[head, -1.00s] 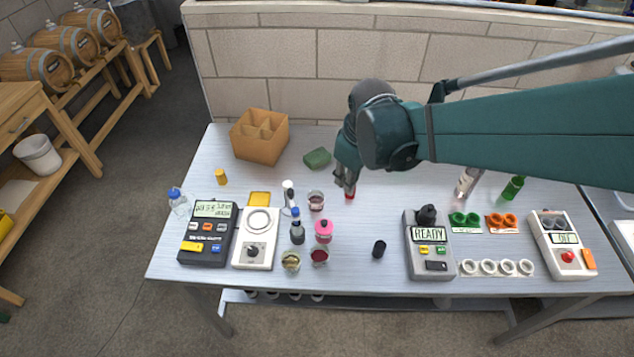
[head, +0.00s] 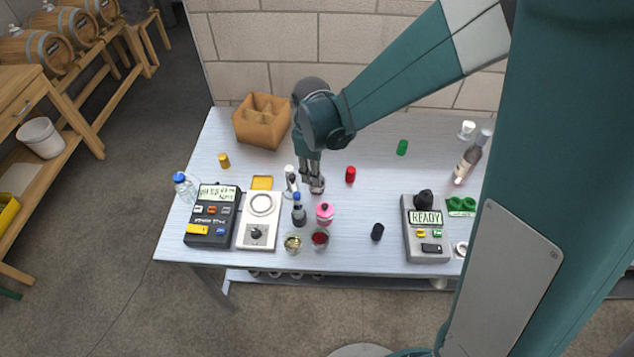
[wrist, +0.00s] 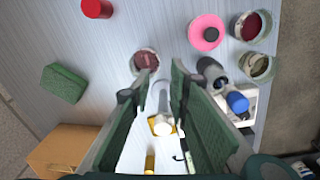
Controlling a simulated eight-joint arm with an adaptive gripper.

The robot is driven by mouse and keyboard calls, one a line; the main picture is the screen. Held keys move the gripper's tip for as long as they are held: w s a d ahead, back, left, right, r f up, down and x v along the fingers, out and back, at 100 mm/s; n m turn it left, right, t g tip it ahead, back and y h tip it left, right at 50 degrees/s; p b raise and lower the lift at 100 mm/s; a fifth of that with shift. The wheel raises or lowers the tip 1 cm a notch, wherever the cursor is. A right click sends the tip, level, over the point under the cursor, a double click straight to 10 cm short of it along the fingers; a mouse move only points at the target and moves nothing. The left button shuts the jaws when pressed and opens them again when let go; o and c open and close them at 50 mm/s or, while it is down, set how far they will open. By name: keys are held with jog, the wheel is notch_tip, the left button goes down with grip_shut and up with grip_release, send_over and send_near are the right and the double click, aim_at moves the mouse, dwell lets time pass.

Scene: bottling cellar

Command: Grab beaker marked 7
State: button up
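Three small glass beakers stand on the table, and I cannot read a 7 on any of them. One beaker (head: 317,187) with a little dark red content is right below my gripper (head: 312,174); in the wrist view this beaker (wrist: 146,61) is just beyond the fingertips. A beaker with deep red liquid (head: 320,239) and one with pale yellowish content (head: 293,245) stand nearer the front edge; the wrist view shows them at upper right (wrist: 252,26), (wrist: 257,66). My gripper's fingers (wrist: 155,88) are apart, with nothing held between them.
A white-capped item (head: 289,178) and a blue-capped dark bottle (head: 298,212) stand close left of the gripper. A pink round item (head: 324,212) is in front, a red cylinder (head: 350,174) to the right. The white scale (head: 258,233) is left.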

aim_at(314, 187)
jog(key=shift+a+f, duration=0.1)
jog(key=shift+f, duration=0.15)
jog(key=shift+f, duration=1.15)
jog(key=shift+f, duration=0.1)
jog(key=shift+w+f+b, duration=0.15)
jog(key=shift+f+b, duration=0.1)
jog(key=shift+f, duration=1)
jog(key=shift+w+f+b, duration=0.1)
jog(key=shift+f+b, duration=0.1)
jog(key=shift+f, duration=1.05)
grip_shut()
